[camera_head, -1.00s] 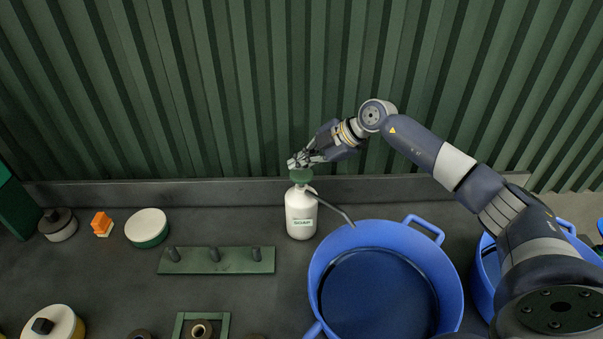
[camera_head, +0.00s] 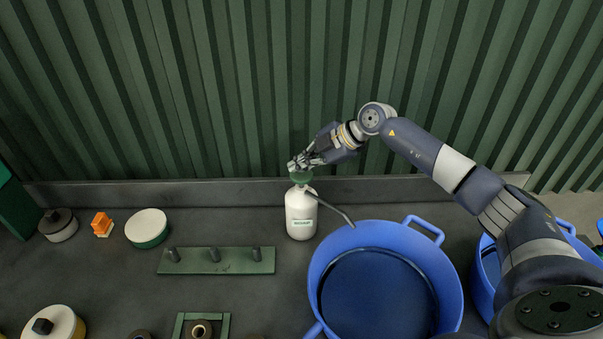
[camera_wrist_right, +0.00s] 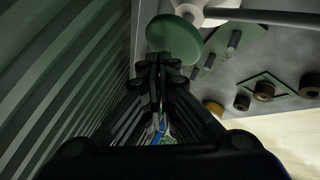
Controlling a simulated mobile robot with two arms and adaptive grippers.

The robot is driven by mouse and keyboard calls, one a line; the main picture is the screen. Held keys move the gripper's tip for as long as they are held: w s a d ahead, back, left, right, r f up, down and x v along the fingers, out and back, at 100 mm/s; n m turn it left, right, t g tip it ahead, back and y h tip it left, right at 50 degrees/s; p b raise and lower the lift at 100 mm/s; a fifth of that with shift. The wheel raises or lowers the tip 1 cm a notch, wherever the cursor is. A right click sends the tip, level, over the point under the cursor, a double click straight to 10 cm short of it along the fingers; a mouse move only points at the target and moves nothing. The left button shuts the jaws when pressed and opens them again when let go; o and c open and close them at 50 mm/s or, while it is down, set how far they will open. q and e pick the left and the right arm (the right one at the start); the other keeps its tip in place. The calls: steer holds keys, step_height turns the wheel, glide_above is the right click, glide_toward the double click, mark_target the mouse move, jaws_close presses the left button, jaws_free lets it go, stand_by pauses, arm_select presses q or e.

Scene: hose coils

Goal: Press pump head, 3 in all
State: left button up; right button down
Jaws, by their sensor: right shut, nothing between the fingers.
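The white pump bottle (camera_head: 300,215) stands upright on the dark counter near the back ledge. Its green round pump head (camera_head: 302,177) sits on top, with a long grey spout reaching to the right toward the blue pot. My right gripper (camera_head: 294,164) is shut and empty, with its fingertips at the top of the pump head. In the right wrist view the green pump head (camera_wrist_right: 174,40) lies just beyond the closed fingertips (camera_wrist_right: 160,62); whether they touch it is hard to tell. My left gripper is not in view.
A large blue pot (camera_head: 385,285) stands right of the bottle, under the spout's end. A green board with pegs (camera_head: 215,261) lies to the left. A white-topped round tin (camera_head: 147,226), orange blocks (camera_head: 101,223) and a dark-lidded jar (camera_head: 58,226) stand farther left. A corrugated green wall rises behind.

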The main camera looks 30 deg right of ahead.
mark_target(301, 176)
steer(key=shift+f, duration=1.45)
stand_by(1.4)
steer(key=shift+r+p, duration=1.75)
step_height(301, 176, up, 5)
steer(key=p, duration=0.5)
steer(key=shift+r, duration=0.1)
stand_by(1.1)
